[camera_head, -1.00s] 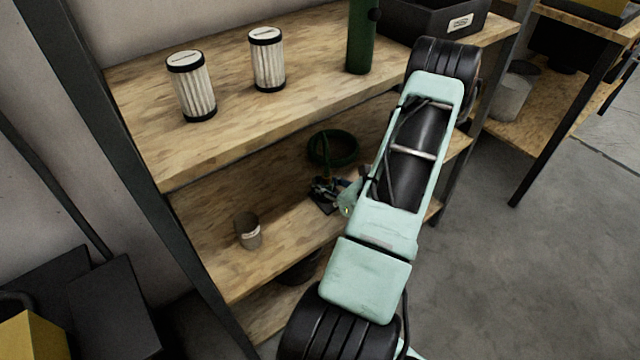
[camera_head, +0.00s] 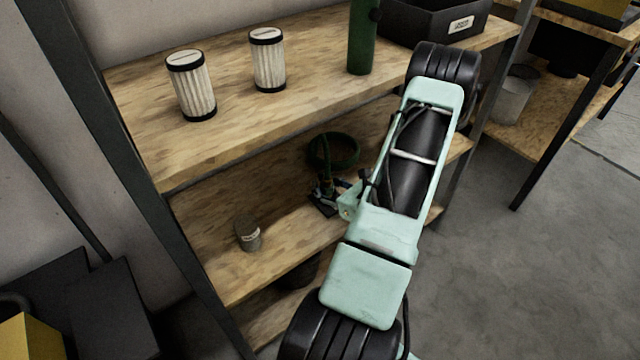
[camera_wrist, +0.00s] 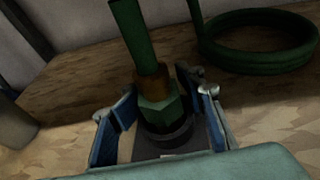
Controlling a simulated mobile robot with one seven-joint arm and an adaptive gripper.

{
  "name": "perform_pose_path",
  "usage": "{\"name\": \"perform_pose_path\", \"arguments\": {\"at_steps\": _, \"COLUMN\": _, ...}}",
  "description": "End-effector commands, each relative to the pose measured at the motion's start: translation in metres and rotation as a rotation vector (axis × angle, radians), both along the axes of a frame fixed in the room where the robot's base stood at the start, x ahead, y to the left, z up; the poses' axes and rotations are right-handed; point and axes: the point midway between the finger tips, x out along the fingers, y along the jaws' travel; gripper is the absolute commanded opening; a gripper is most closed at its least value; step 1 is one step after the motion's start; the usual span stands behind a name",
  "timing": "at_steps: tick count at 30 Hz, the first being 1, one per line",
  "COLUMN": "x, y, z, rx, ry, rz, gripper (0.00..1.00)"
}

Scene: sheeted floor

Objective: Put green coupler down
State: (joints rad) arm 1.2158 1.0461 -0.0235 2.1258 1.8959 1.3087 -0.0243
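The green coupler (camera_wrist: 160,108) is a hex fitting under a brass collar, on the end of a green hose (camera_wrist: 134,35). In the wrist view it stands near upright between the fingers, with a black ring around its lower end. My gripper (camera_wrist: 165,115) has blue-padded fingers spread on both sides of the coupler, with gaps visible. The head view shows my gripper (camera_head: 328,200) low over the middle shelf (camera_head: 210,210), partly hidden by my arm. The coupler's foot is dark, and its contact with the shelf is hard to see.
A coiled green hose (camera_head: 334,151) lies behind the gripper. A small can (camera_head: 248,236) stands left on the same shelf. The upper shelf (camera_head: 225,105) holds two white filters (camera_head: 190,86) (camera_head: 267,60), a green cylinder (camera_head: 362,38) and a black bin (camera_head: 435,22). Bare shelf lies between can and gripper.

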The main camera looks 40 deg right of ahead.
Motion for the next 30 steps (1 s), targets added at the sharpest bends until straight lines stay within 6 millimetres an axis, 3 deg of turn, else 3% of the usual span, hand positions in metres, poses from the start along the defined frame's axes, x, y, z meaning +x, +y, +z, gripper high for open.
{"name": "perform_pose_path", "arguments": {"at_steps": 1, "x": -0.008, "y": 0.003, "z": -0.012, "rx": 0.011, "ry": 0.030, "rz": -0.002, "gripper": 0.41}}
{"name": "perform_pose_path", "arguments": {"at_steps": 5, "x": -0.009, "y": 0.004, "z": -0.012, "rx": 0.012, "ry": 0.031, "rz": -0.002, "gripper": 0.41}}
{"name": "perform_pose_path", "arguments": {"at_steps": 12, "x": -0.009, "y": 0.004, "z": 0.001, "rx": 0.013, "ry": 0.030, "rz": -0.001, "gripper": 0.41}}
{"name": "perform_pose_path", "arguments": {"at_steps": 24, "x": -0.089, "y": -0.001, "z": 0.030, "rx": 0.007, "ry": 0.021, "rz": -0.005, "gripper": 0.41}}
{"name": "perform_pose_path", "arguments": {"at_steps": 30, "x": -0.113, "y": -0.002, "z": 0.038, "rx": 0.006, "ry": 0.019, "rz": -0.004, "gripper": 0.41}}
